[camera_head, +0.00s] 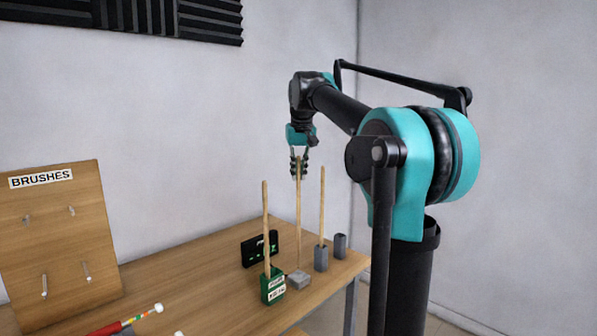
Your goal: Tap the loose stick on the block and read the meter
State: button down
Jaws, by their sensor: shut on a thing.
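My gripper (299,167) points down above the table and is shut on the top part of a thin wooden stick (299,220). The stick is upright. Its lower end is at the grey block (299,281) on the table; I cannot tell whether they touch. A black meter (249,253) with a small green display stands behind, to the left of the held stick. Its reading is too small to make out, and another stick partly covers it.
A green labelled holder (272,290) with an upright stick (265,215) stands left of the block. A grey holder (321,259) with a stick (322,200) and a short grey cylinder (340,246) stand right. A "BRUSHES" pegboard (55,230) stands left. A red-handled object (110,328) lies in front.

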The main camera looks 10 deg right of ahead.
jog(key=shift+f, duration=1.45)
jog(key=shift+r, duration=2.55)
